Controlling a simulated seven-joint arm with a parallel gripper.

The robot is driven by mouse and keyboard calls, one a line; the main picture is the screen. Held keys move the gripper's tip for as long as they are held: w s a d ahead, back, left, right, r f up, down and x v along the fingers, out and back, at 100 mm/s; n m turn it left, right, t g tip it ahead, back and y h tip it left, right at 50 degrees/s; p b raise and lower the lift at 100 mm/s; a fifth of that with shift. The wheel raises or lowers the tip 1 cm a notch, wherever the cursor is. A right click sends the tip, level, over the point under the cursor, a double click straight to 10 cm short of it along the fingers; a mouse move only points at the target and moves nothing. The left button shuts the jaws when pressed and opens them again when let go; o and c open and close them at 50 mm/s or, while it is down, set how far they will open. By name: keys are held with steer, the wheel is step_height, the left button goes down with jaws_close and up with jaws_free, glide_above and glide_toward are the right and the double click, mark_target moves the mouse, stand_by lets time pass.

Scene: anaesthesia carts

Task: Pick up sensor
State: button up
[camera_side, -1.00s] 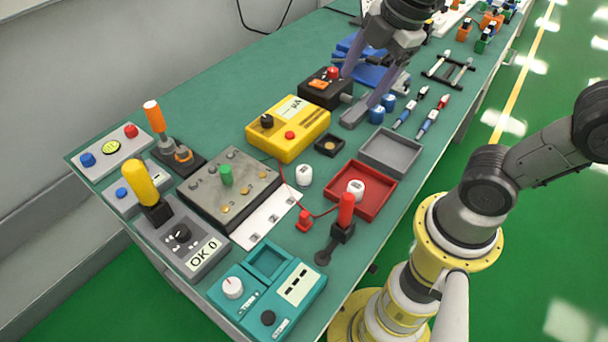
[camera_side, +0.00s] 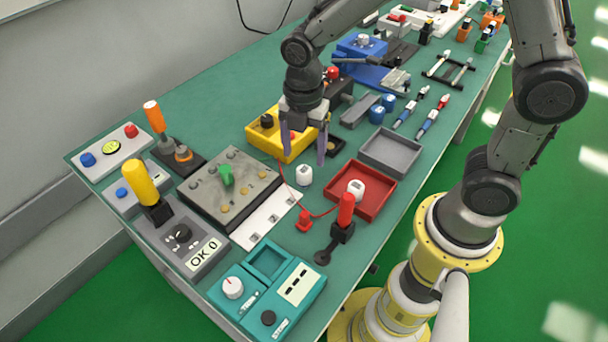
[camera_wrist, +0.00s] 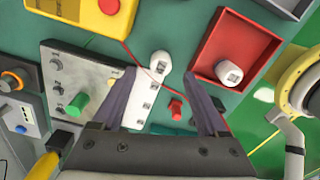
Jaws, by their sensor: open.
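No part is labelled as the sensor. Two small white cylinders with dark markings fit best. One white cylinder (camera_side: 304,175) stands on the green table just left of the red tray; it also shows in the wrist view (camera_wrist: 160,63). The other white cylinder (camera_side: 356,188) sits inside the red tray and shows in the wrist view (camera_wrist: 229,72). My gripper (camera_side: 304,158) is open and empty, pointing down above the table near the first cylinder. In the wrist view, that cylinder appears near the gap between my fingertips (camera_wrist: 160,75), untouched as far as I can see.
The yellow meter (camera_side: 270,140) stands behind my gripper. The metal panel with a green knob (camera_side: 227,175) is to the left. The red tray (camera_side: 382,198) and empty grey tray (camera_side: 405,166) are to the right. A thin red cable runs beside the cylinder to a red plug (camera_side: 304,221).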

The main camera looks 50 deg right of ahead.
mark_target(304, 169)
steer(key=shift+s+a+f, duration=0.1)
steer(key=shift+f, duration=3.1)
jaws_close()
